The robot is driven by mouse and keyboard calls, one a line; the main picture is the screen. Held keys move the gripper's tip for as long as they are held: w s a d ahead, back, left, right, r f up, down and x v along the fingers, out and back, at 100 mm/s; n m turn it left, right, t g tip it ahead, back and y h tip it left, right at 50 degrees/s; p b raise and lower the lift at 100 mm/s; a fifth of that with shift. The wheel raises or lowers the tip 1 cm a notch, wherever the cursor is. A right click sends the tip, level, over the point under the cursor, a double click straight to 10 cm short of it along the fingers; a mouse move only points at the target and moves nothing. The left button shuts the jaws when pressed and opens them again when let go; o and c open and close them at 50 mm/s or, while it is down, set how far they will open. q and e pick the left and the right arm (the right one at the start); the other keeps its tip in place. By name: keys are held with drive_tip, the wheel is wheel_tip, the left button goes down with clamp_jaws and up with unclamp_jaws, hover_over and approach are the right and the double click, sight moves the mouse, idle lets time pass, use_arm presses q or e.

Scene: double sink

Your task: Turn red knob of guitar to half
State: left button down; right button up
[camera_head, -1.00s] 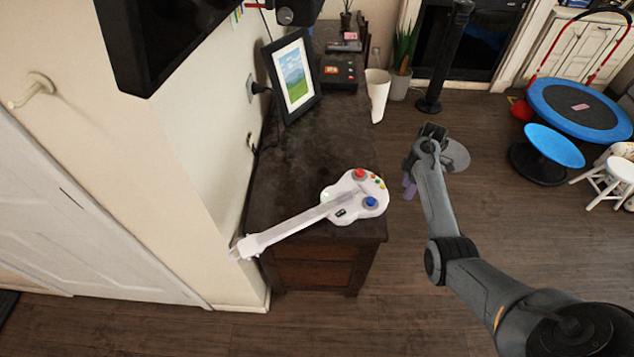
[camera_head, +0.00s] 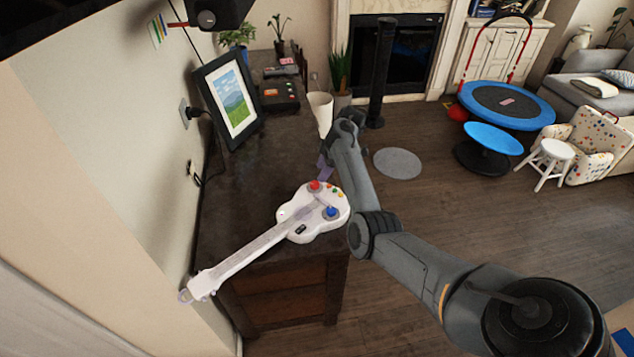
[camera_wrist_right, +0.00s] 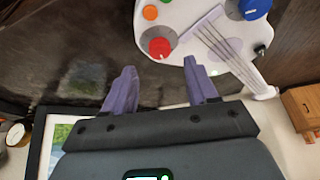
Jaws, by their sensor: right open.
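A white toy guitar (camera_head: 295,225) lies on the dark cabinet top, its neck pointing to the lower left. Its red knob (camera_head: 315,186) sits at the upper edge of the body, and its blue knob (camera_head: 331,212) at the lower right. In the right wrist view, the red knob (camera_wrist_right: 160,47) is just beyond the fingertips, and the blue knob (camera_wrist_right: 254,8) is at the top right. My right gripper (camera_head: 325,166) is just behind the guitar body; in the wrist view its purple fingers (camera_wrist_right: 160,66) are apart and empty. I do not see my left gripper.
A picture frame (camera_head: 229,98), a black device with buttons (camera_head: 279,94) and a white cup-like vessel (camera_head: 320,111) stand farther back on the cabinet (camera_head: 240,160). A wall runs along the left. Open floor lies to the right, with a trampoline and stools beyond.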

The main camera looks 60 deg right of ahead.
sight(315, 183)
drive_tip(key=shift+b+x, duration=0.7)
drive_tip(key=shift+x, duration=2)
drive_tip(key=c, duration=1.1)
